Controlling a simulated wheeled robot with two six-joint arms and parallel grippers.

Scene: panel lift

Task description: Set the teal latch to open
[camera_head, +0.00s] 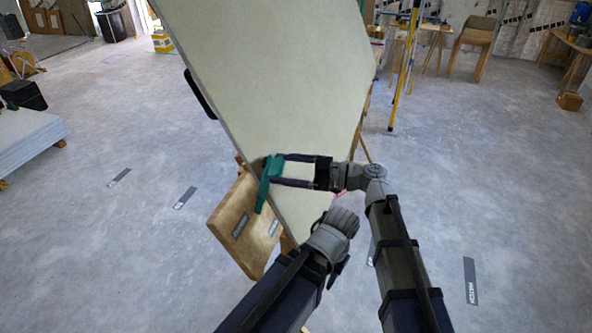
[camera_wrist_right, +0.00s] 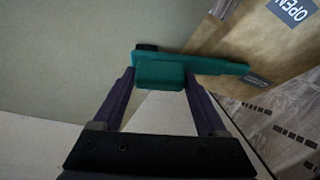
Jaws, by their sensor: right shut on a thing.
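The teal latch (camera_head: 266,188) is at the lower left edge of the pale panel (camera_head: 275,75). In the right wrist view the latch (camera_wrist_right: 205,67) has a block between my fingers and a bar reaching right over a wooden board (camera_wrist_right: 240,40). The bar's tip lies by a grey label (camera_wrist_right: 257,80) too small to read, apart from the label reading OPEN (camera_wrist_right: 297,10). My right gripper (camera_head: 278,170) is shut on the latch block. My left gripper (camera_head: 339,268) is mostly hidden behind its own wrist, below the panel.
The wooden board (camera_head: 230,245) hangs beside the panel's lower left edge. A black handle (camera_head: 199,94) sticks out from the panel's left edge. A stack of sheets (camera_head: 28,145) lies far left. The grey floor is open on both sides.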

